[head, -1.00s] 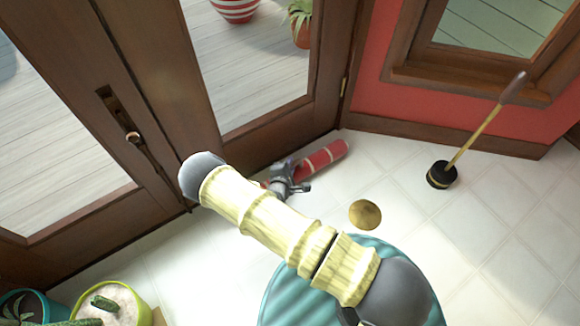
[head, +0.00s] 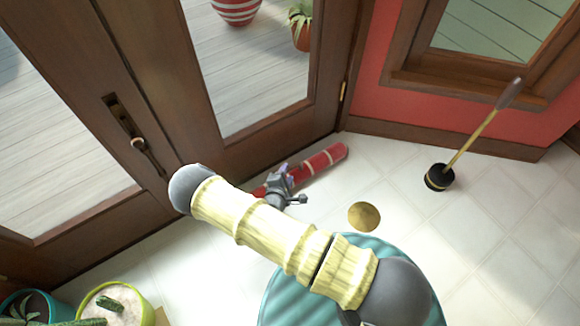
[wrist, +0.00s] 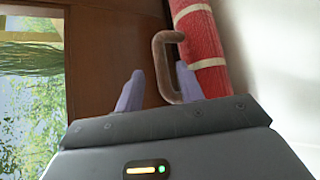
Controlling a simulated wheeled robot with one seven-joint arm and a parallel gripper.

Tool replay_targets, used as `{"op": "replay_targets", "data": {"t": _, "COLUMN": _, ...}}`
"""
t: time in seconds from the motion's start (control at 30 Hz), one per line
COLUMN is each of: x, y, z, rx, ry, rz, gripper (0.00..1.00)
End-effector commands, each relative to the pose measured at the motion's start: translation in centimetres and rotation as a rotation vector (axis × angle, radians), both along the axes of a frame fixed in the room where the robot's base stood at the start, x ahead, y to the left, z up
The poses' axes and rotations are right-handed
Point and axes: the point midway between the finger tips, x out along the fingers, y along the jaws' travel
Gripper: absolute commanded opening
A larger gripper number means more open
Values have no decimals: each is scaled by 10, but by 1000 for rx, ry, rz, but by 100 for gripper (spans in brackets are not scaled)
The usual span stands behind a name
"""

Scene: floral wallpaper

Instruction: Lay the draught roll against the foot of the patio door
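The draught roll (head: 322,160) is a red cylinder with pale bands. In the head view it lies on the floor alongside the foot of the brown patio door (head: 245,150), with a narrow strip of floor seeming to show between them. My gripper (head: 277,184) is over the roll's near part, and my arm hides the roll's left end. In the wrist view the roll (wrist: 203,45) has a brown loop handle (wrist: 160,65). My gripper's fingers (wrist: 160,84) are apart, with the handle's leg between them, nearer the right finger. Whether the roll touches the door is unclear.
A long-handled tool with a black round head (head: 439,177) stands on the tiles at the right. A gold disc (head: 364,216) lies on the floor near the roll. Potted plants (head: 100,302) stand at the lower left.

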Motion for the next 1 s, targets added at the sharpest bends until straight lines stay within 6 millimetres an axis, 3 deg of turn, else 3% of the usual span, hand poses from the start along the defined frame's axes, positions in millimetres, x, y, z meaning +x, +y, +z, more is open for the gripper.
{"op": "replay_targets", "data": {"t": 0.2, "x": -40, "y": 11, "z": 22, "rx": -1, "ry": 2, "rz": 1, "gripper": 38}}
{"op": "replay_targets", "data": {"t": 0.4, "x": -63, "y": 17, "z": 31, "rx": 0, "ry": 1, "rz": -4, "gripper": 38}}
{"op": "replay_targets", "data": {"t": 1.0, "x": -67, "y": 17, "z": 31, "rx": 0, "ry": 0, "rz": -6, "gripper": 38}}
